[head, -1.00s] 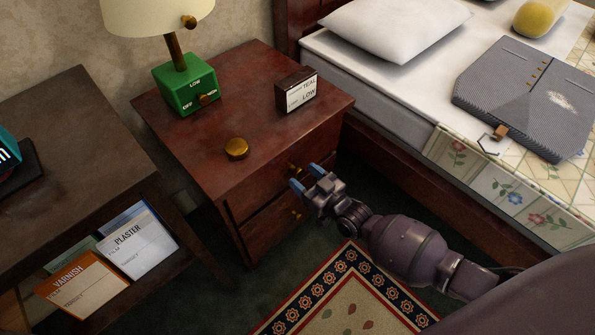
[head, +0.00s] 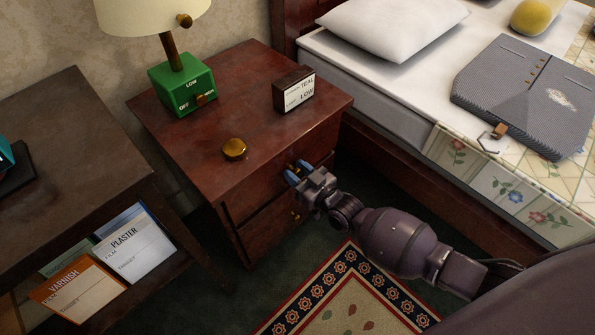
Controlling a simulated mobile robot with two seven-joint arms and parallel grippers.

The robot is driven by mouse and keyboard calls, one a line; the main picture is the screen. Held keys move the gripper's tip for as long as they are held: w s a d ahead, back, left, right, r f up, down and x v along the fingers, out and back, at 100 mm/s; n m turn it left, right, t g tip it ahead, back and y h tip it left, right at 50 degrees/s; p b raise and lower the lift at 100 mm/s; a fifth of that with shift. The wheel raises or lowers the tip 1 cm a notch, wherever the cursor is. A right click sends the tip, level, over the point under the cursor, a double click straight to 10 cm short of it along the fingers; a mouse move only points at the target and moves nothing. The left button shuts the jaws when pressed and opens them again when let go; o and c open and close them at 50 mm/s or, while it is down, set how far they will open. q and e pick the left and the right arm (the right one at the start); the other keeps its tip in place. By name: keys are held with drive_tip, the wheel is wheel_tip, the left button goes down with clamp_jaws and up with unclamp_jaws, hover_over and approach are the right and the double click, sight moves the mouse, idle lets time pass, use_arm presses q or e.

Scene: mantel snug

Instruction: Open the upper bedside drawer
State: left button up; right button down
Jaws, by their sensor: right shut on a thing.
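The dark red wooden bedside cabinet (head: 190,121) stands beside the bed in the head view. Its upper drawer (head: 248,192) looks closed, flush with the front. My right gripper (head: 297,171) is at the upper drawer's front, its blue fingertips shut on the brass upper knob (head: 291,166), which is partly hidden between them. The lower drawer (head: 265,231) is closed, with its own brass knob (head: 295,215) partly behind my gripper. My left gripper is not in view.
On the cabinet top are a green-based lamp (head: 182,88), a small sign block (head: 294,90) and a brass disc (head: 234,149). The bed (head: 400,125) is close on the right, a dark side table (head: 70,160) on the left. A patterned rug (head: 345,300) lies in front.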

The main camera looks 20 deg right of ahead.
drive_tip(key=shift+s+d, duration=0.25)
drive_tip(key=shift+s, duration=0.35)
use_arm(q)
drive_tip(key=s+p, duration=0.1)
drive_tip(key=p, duration=0.1)
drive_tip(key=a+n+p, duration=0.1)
drive_tip(key=p, duration=0.2)
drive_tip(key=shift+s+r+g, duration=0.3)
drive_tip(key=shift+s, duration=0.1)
use_arm(e)
drive_tip(key=v, duration=2.4)
drive_tip(key=c, duration=0.8)
unclamp_jaws()
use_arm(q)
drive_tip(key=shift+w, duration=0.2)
use_arm(e)
drive_tip(key=shift+o, duration=0.2)
drive_tip(key=shift+r, duration=0.1)
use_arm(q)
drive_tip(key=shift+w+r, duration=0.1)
